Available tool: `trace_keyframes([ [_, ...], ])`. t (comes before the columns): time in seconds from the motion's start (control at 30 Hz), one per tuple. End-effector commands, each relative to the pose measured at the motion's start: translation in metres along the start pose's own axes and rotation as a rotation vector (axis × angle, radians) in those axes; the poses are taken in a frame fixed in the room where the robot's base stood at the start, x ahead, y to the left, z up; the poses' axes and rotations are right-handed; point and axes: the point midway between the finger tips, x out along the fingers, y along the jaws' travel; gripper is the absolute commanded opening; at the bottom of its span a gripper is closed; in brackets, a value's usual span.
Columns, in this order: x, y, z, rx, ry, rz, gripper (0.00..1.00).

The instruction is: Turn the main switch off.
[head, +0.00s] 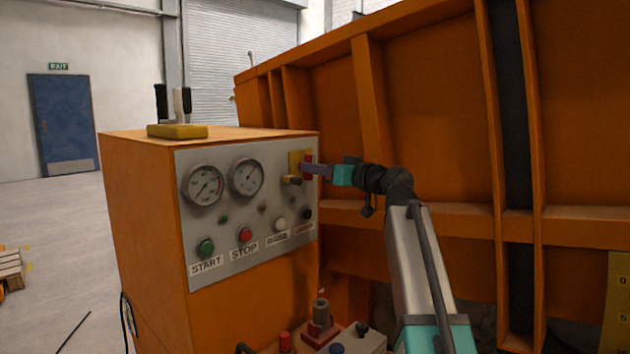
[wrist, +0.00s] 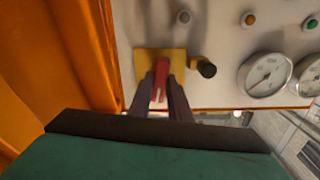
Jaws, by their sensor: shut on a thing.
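The main switch is a red handle (wrist: 162,76) on a yellow plate (wrist: 148,58), seen upside down in the wrist view. In the head view the yellow plate (head: 294,160) is at the upper right of the grey panel, and the red handle (head: 309,160) is partly covered by my gripper. My gripper (head: 306,169) reaches in from the right. In the wrist view its two dark fingers (wrist: 162,92) are shut on the red handle, one on each side. The fingers hide part of the handle.
A black-tipped lever (wrist: 206,68) sticks out beside the plate. Two gauges (head: 204,184) and buttons including a green one (head: 206,247) and a red one (head: 245,235) share the panel. A large orange ribbed wall (head: 430,110) stands close behind my arm.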

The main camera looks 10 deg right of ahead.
Motion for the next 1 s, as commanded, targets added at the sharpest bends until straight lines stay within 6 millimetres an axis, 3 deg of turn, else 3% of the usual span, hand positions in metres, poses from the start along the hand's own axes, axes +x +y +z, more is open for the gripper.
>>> trace_keyframes([
  [0.33, 0.0008, -0.0002, 0.0007, -0.142, 0.001, -0.001, 0.00],
  [0.87, 0.0006, -0.0006, -0.0009, -0.170, 0.001, -0.001, 0.00],
  [0.9, 0.0006, -0.0006, -0.0009, -0.170, 0.001, -0.001, 0.19],
  [1.0, 0.0005, -0.0006, -0.0008, -0.170, 0.001, -0.001, 0.36],
])
